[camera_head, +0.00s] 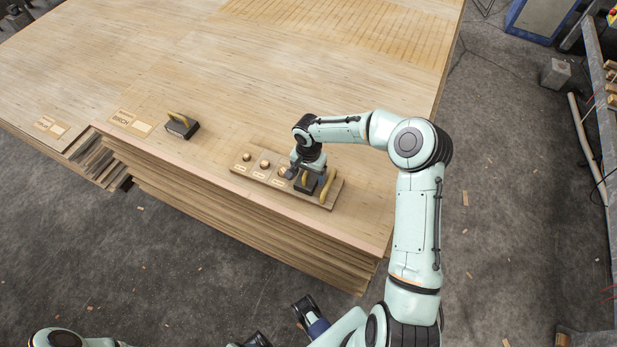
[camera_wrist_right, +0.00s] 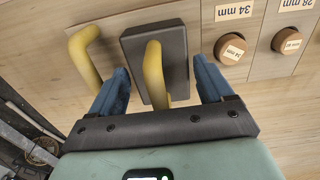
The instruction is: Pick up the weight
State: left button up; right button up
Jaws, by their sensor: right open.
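A dark weight (camera_head: 305,184) with a yellow handle sits on the wooden board at the front of the sheet stack. In the right wrist view the dark block (camera_wrist_right: 180,50) and its yellow handle (camera_wrist_right: 155,72) lie between my right gripper's blue fingers (camera_wrist_right: 163,85). The right gripper (camera_head: 300,172) is open, pointing down over this weight, with gaps at both sides of the handle. A second dark weight (camera_head: 182,126) with a yellow handle stands on the stack to the left. Dark parts at the bottom edge may be my left gripper (camera_head: 282,325); its jaws are unclear.
The board (camera_head: 238,169) bears round wooden knobs (camera_head: 265,164) with size labels; one by the weight reads 34 mm. A separate yellow handle (camera_head: 328,184) stands close beside the weight, also in the wrist view (camera_wrist_right: 85,55). The stack's top (camera_head: 220,70) is mostly clear.

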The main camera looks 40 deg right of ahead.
jog(key=c, duration=1.3)
jog(key=shift+w+r, duration=0.1)
jog(key=shift+c, duration=0.2)
